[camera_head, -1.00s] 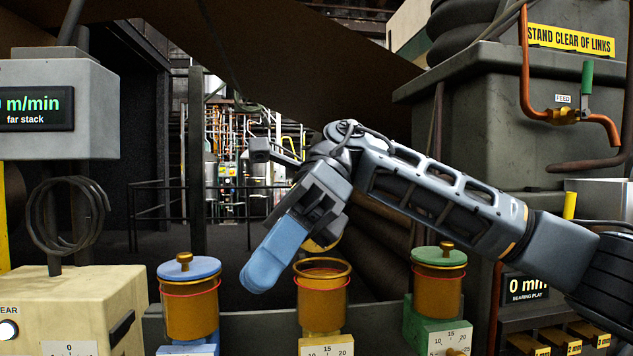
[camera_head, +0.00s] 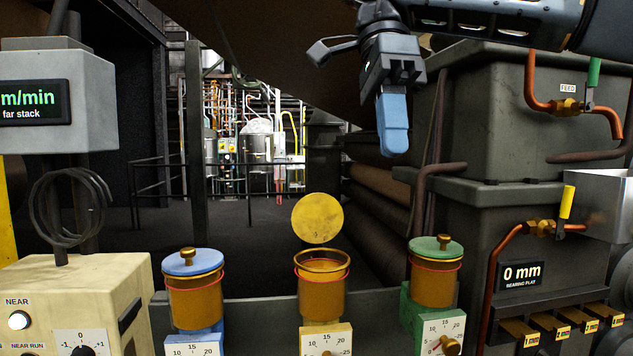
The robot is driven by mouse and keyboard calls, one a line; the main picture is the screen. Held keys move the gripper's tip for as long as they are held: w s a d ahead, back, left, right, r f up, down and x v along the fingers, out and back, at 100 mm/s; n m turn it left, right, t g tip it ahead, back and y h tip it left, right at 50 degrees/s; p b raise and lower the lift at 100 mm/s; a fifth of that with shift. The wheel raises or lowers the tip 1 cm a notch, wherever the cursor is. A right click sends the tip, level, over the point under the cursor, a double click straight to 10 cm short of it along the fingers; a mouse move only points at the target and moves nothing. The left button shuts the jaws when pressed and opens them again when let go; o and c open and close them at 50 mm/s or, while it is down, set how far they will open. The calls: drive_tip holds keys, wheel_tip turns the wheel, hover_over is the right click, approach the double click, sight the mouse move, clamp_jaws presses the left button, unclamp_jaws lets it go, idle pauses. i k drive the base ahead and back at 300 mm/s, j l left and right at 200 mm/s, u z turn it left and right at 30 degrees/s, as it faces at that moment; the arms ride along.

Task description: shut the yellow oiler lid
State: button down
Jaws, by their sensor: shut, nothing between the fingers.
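The yellow lid (camera_head: 317,218) stands upright, open, behind the rim of the middle oiler cup (camera_head: 322,285). The amber cup is open at the top, with a red ring round it, above a yellow dial base (camera_head: 327,340). My gripper (camera_head: 393,150) is shut and empty, its blue fingers pointing down. It is up and to the right of the yellow lid, apart from it. How far it is in depth I cannot tell.
The blue-lidded oiler (camera_head: 193,263) at left and green-lidded oiler (camera_head: 433,248) at right are shut, with knobs on top. A beige control box (camera_head: 75,300) stands at left. Pipes and a grey housing (camera_head: 490,120) fill the right.

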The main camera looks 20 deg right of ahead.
sight(316, 219)
drive_tip(key=i, duration=1)
